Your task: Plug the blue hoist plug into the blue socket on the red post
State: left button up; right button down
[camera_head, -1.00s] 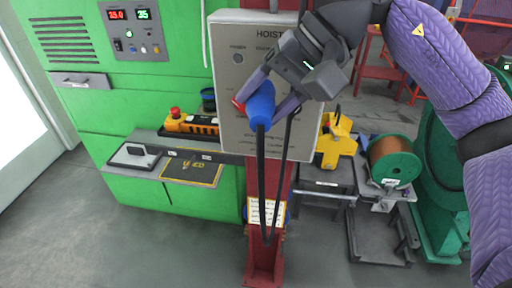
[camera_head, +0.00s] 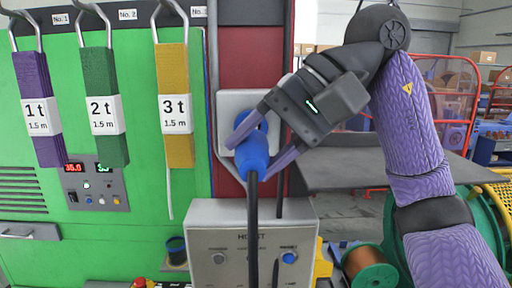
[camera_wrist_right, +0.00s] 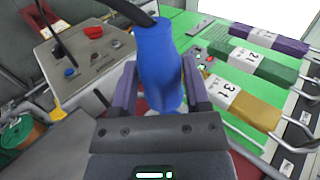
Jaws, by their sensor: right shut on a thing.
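My right gripper (camera_head: 256,154) is shut on the blue hoist plug (camera_head: 252,158), with its purple fingers on either side. A black cable hangs from the plug's lower end. The plug is in front of a pale grey socket plate (camera_head: 229,104) on the red post (camera_head: 262,60), above the hoist box. Plug and fingers cover the plate's middle, so the socket is mostly hidden and I cannot tell whether the plug touches it. The right wrist view also shows the blue plug (camera_wrist_right: 158,62) between the fingers. My left gripper is not in view.
The grey hoist box (camera_head: 222,222) is below the plug. Purple, green and yellow slings (camera_head: 176,95) hang on hooks at the left, before the green cabinet (camera_head: 120,215). A dark grey shelf (camera_head: 345,165) and a copper-coloured spool (camera_head: 368,268) are at the right.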

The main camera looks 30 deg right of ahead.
jog(key=w+d+p, duration=0.2)
jog(key=w, duration=0.1)
jog(key=shift+w+d+r, duration=0.1)
jog(key=shift+w+r, duration=0.1)
jog(key=shift+w, duration=0.05)
jog(key=shift+w+d+f+p, duration=0.2)
jog(key=shift+w+d+p, duration=0.15)
jog(key=shift+w+p, duration=0.25)
dwell(1.1)
jog(key=shift+w+d+r+p, duration=0.1)
jog(key=shift+w+d+p, duration=0.2)
jog(key=shift+w+p, duration=0.25)
jog(key=shift+w+d+p, duration=0.25)
jog(key=shift+w+p, duration=0.15)
jog(key=shift+p, duration=0.1)
grip_release()
